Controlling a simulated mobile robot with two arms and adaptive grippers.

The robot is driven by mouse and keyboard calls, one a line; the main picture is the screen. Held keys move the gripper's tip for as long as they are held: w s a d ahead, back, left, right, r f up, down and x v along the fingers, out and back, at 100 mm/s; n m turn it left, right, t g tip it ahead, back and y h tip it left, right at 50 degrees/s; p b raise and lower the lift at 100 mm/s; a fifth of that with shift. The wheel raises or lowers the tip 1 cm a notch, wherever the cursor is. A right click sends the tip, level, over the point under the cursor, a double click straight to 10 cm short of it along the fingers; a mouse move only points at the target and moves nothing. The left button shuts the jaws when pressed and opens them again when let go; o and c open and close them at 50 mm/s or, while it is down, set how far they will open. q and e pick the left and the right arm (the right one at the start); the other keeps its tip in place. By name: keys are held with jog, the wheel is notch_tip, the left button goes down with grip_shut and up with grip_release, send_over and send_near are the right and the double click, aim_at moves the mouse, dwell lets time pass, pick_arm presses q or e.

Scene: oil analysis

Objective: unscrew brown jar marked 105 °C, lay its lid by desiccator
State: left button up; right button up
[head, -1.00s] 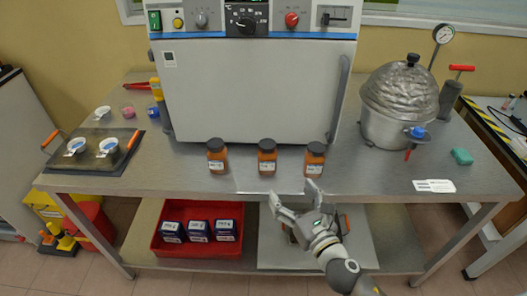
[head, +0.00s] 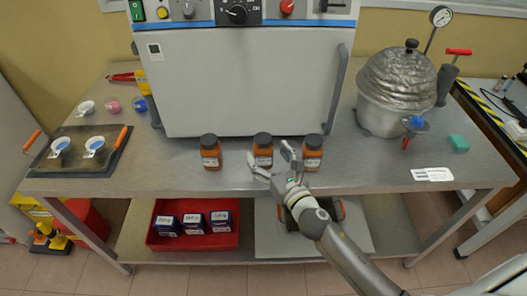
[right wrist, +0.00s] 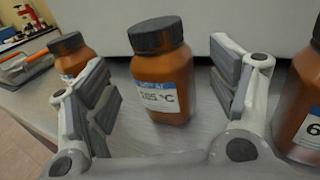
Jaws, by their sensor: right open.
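Three brown jars with dark lids stand in a row at the front of the steel table, before the oven. The middle jar (head: 263,147) reads 105 °C in the right wrist view (right wrist: 162,80), and its black lid (right wrist: 155,35) is on. My right gripper (head: 271,158) is open at the front of this jar. In the right wrist view the jar stands upright between the spread fingers (right wrist: 160,75), with gaps at both sides. The desiccator (head: 390,118), a grey pot with a domed metallic cover, stands at the right of the table. My left gripper is not in view.
The left jar (head: 210,152) and right jar (head: 312,153) stand close on either side. The oven (head: 245,90) is behind. A white label sheet (head: 432,174) and a green block (head: 458,143) lie near the desiccator. The table front between right jar and sheet is clear.

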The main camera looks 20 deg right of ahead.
aim_at(269, 156)
jog(key=w, duration=0.3)
jog(key=shift+w+a+f, duration=0.15)
jog(key=shift+w+f, duration=0.05)
jog(key=shift+w, duration=0.2)
jog(key=shift+c, duration=0.4)
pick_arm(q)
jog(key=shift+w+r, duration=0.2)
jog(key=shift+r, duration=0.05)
pick_arm(e)
jog(key=c, duration=1.2)
